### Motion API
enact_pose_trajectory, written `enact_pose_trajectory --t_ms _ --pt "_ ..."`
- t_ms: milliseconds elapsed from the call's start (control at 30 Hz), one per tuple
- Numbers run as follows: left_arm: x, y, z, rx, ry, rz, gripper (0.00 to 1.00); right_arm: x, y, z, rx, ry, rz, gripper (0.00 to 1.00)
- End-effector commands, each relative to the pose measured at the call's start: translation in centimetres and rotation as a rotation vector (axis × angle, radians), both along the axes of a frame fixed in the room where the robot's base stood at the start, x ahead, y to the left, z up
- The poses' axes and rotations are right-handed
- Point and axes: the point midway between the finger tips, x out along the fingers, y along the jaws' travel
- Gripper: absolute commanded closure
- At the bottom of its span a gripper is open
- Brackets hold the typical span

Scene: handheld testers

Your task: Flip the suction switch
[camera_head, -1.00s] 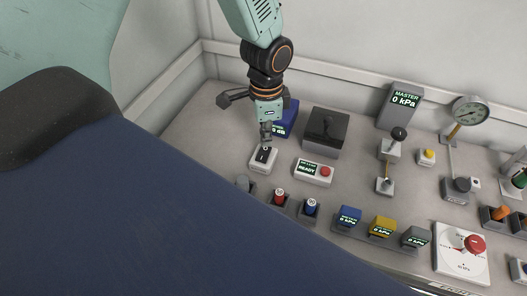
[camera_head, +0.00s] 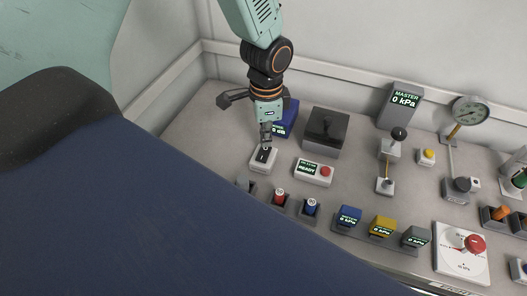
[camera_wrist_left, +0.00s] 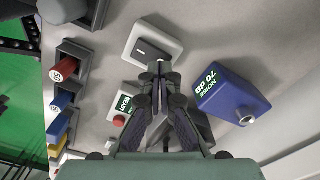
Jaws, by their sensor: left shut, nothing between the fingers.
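A small white switch box with a black rocker (camera_head: 263,157) stands on the grey bench at the left end. It is likely the suction switch, though I cannot read a label on it. My left gripper (camera_head: 266,136) points down just above and behind it. In the left wrist view my left gripper (camera_wrist_left: 160,70) is shut with nothing between its fingers. Its tips are close to the near edge of the white switch box (camera_wrist_left: 140,52); I cannot tell whether they touch. The rocker (camera_wrist_left: 153,50) is visible there. My right gripper is not in view.
A blue noise meter (camera_wrist_left: 232,103) reads 70 dB beside my gripper. A white READY box (camera_head: 306,171) with a red button and a dark grey box (camera_head: 325,133) stand to the right. Red (camera_head: 279,197) and blue (camera_head: 311,206) handheld pieces sit in holders in front.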

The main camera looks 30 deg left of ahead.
Motion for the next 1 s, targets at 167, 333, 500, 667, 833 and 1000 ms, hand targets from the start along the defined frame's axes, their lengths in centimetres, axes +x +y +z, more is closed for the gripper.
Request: enact_pose_trajectory --t_ms 167,333,500,667,833,1000 --pt "0.0 0.0 -0.3 0.0 0.0 0.0 1.0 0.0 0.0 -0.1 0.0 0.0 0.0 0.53" --pt "0.0 0.0 -0.5 0.0 0.0 0.0 1.0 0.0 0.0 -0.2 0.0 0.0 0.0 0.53" --pt "0.0 0.0 -0.7 0.0 0.0 0.0 1.0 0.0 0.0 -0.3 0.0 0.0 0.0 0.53" --pt "0.0 0.0 -0.9 0.001 -0.001 0.0 1.0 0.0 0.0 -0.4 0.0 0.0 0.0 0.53" --pt "0.0 0.0 -1.1 0.001 -0.001 0.0 1.0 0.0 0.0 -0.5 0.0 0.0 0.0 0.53" --pt "0.0 0.0 -1.3 0.001 -0.001 0.0 1.0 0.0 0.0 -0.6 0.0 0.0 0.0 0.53"
